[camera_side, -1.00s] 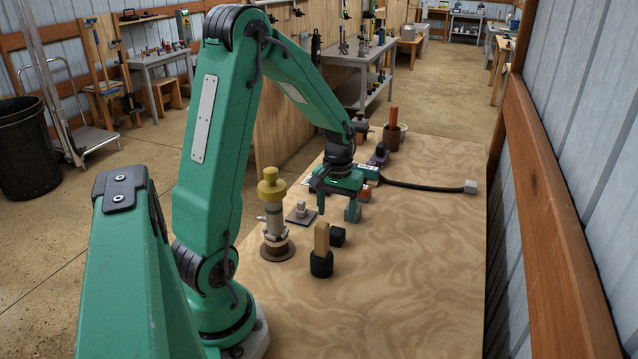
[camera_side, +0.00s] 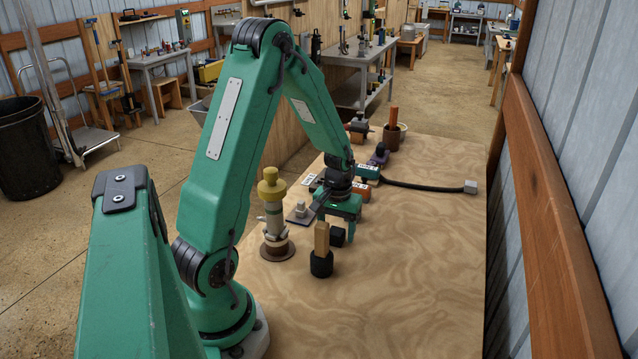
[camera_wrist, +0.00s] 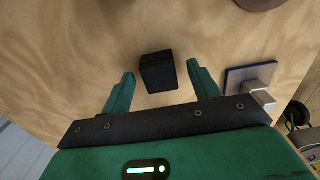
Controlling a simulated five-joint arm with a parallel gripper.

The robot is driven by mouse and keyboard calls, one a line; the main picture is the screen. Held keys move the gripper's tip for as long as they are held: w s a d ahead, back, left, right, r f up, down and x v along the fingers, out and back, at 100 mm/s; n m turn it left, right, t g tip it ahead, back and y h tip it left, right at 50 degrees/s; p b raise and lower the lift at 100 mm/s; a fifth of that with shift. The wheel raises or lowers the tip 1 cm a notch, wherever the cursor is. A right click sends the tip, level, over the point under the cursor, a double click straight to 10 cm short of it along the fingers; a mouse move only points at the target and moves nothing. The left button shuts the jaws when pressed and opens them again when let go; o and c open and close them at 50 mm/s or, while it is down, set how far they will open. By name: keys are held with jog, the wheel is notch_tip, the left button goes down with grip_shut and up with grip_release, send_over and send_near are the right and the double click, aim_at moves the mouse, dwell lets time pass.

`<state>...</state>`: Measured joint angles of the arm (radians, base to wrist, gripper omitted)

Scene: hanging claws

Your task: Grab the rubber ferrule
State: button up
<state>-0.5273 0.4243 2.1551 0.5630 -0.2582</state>
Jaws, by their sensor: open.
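A small black block (camera_side: 337,237), which looks to be the rubber ferrule, sits on the plywood table. In the wrist view the black block (camera_wrist: 157,72) stands between my two green fingertips, with a gap on each side. It looks clear of both fingers. My gripper (camera_side: 339,222) is open and points down over the block in the side view. In the wrist view my open gripper (camera_wrist: 161,74) holds nothing. The height of the fingertips above the table is hard to tell.
A wooden post in a black round base (camera_side: 321,263) stands close in front. A yellow-topped post on a round base (camera_side: 277,250) and a plate with a grey knob (camera_wrist: 255,80) are beside it. A black cable (camera_side: 425,185) lies behind. The table's right side is clear.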

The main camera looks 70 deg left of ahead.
aim_at(337, 230)
jog(key=shift+f, duration=0.55)
jog(key=c, duration=1.1)
jog(key=shift+r, duration=0.2)
jog(key=shift+r, duration=0.8)
notch_tip(337, 230, up, 2)
jog(key=shift+r, duration=0.15)
jog(key=d+r, duration=0.2)
jog(key=d, duration=0.2)
jog(key=d+r, duration=0.2)
jog(key=d, duration=0.1)
jog(key=d+r, duration=0.2)
jog(key=d, duration=0.2)
jog(key=shift+s+d+r, duration=0.1)
jog(key=shift+d+r, duration=0.25)
jog(key=shift+r, duration=0.05)
